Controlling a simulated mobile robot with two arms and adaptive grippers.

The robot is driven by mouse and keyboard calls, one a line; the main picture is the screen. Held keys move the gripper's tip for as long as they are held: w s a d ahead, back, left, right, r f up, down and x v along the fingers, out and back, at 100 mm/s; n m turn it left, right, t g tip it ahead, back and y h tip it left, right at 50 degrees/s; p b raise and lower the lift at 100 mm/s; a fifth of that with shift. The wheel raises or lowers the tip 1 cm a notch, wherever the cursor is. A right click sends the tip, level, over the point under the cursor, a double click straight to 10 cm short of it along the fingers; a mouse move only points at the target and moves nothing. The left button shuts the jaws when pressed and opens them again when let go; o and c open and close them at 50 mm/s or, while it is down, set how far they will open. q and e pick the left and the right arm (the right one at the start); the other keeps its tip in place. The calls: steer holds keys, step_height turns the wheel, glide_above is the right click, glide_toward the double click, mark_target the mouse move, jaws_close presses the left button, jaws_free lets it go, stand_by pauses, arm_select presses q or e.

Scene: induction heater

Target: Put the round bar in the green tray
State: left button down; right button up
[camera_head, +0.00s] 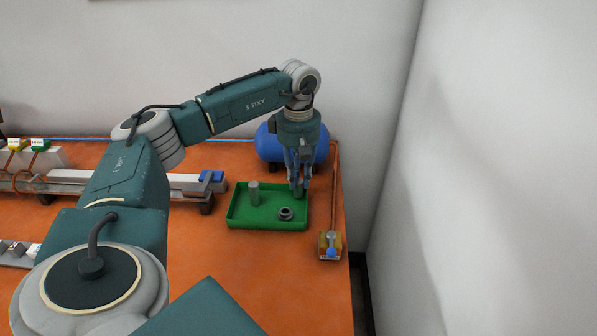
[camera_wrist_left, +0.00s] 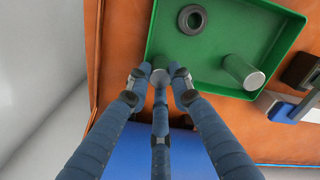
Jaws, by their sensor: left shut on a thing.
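The green tray (camera_head: 268,223) lies on the orange table near its right end. My left gripper (camera_head: 298,186) points down at the tray's back right corner, its blue fingers shut on a grey round bar (camera_wrist_left: 158,77). In the left wrist view, only the bar's round end shows between the fingertips of my left gripper (camera_wrist_left: 159,76), by the tray's edge. I cannot tell whether the bar touches the tray floor. A dark grey ring (camera_head: 286,213) lies in the tray. My right gripper is not in view.
A blue tank (camera_head: 268,146) stands just behind the tray and gripper. A small yellow box with a blue knob (camera_head: 331,246) sits to the right front. Bench equipment with blue blocks (camera_head: 212,177) is to the left. A white wall (camera_head: 470,150) rises on the right.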

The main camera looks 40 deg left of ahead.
arm_select(q)
steer(key=shift+f, duration=0.3)
steer(key=c, duration=1.5)
jaws_free()
steer(key=shift+o, duration=0.2)
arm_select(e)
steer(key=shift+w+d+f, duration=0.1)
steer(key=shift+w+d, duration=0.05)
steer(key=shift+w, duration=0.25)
arm_select(q)
step_height(320, 180, up, 12)
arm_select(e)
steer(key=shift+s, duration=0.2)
